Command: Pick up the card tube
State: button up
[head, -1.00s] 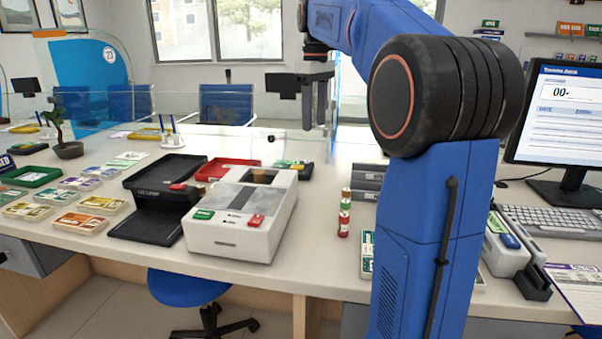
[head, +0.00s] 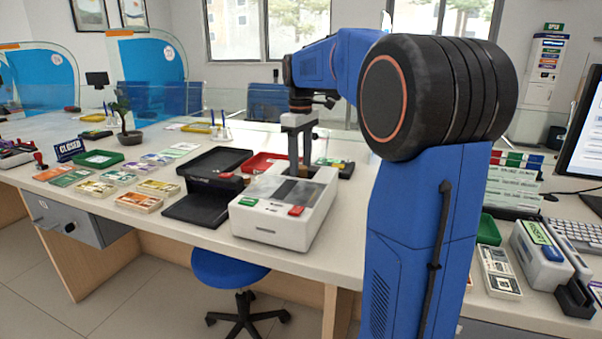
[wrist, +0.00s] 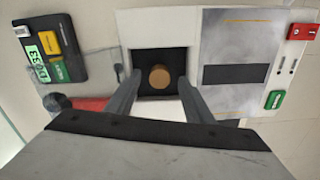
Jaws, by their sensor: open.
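The card tube (wrist: 160,77) appears as a round brown end inside a dark square recess of a white machine (wrist: 230,75) in the wrist view. The machine also stands on the counter in the head view (head: 270,228), with a green and a red button on its front. My gripper (head: 299,165) points down over the machine's recess. Its two fingers are apart, one on each side of the tube in the wrist view, with visible gaps. In the head view the tube is mostly hidden by the fingers; how deep they reach is unclear.
A black stepped tray (head: 200,207) stands close left of the machine, with a red tray (head: 262,162) behind. A dark keypad device (wrist: 50,55) lies beside the machine. A glass screen runs behind. Banknote bundles (head: 140,202) lie further left.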

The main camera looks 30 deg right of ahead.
jog(key=shift+f, duration=0.7)
jog(key=shift+c, duration=0.6)
jog(key=c, duration=1)
jog(key=shift+r, duration=0.15)
